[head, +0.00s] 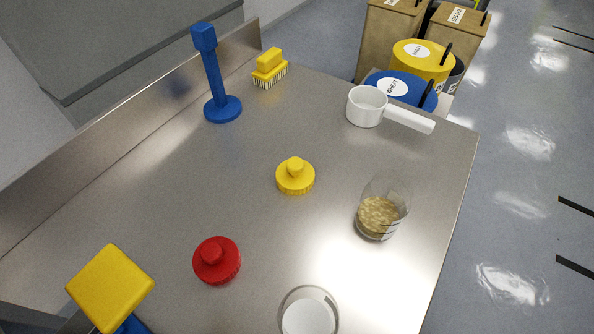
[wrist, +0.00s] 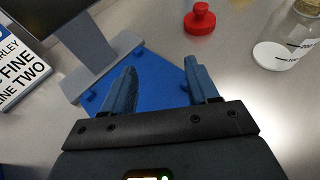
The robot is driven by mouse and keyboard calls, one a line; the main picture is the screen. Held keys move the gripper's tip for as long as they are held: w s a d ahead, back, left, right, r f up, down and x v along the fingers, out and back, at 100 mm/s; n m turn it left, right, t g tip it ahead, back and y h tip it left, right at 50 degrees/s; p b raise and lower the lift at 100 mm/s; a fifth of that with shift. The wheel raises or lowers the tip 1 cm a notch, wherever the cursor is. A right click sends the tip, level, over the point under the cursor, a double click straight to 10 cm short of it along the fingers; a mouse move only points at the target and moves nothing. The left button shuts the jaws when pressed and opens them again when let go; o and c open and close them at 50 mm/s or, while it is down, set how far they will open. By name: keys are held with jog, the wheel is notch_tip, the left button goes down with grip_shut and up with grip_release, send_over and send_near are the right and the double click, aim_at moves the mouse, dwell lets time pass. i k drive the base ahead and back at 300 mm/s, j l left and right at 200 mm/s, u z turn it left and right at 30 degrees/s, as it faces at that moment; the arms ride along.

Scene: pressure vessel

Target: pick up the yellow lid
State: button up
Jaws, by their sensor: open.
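The yellow lid (head: 295,177) lies on the steel table near its middle in the head view. It is a ridged disc with a round knob on top, knob up, with clear table around it. My gripper (wrist: 160,66) shows in the wrist view, with its two dark fingers apart and nothing held between them. A flat blue surface (wrist: 160,82) shows beyond and between the fingers. The yellow lid is not visible in the wrist view, and I cannot make out my gripper in the head view.
A red lid (head: 217,260) lies nearer the front. A grain-filled beaker (head: 379,215) and white scoop (head: 367,106) stand right of the yellow lid. A blue post (head: 213,80) and yellow brush (head: 269,68) stand behind. A glass vessel (head: 309,314) is at the front edge.

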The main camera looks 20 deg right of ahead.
aim_at(295, 176)
jog(key=k+l, duration=0.8)
jog(key=l, duration=0.15)
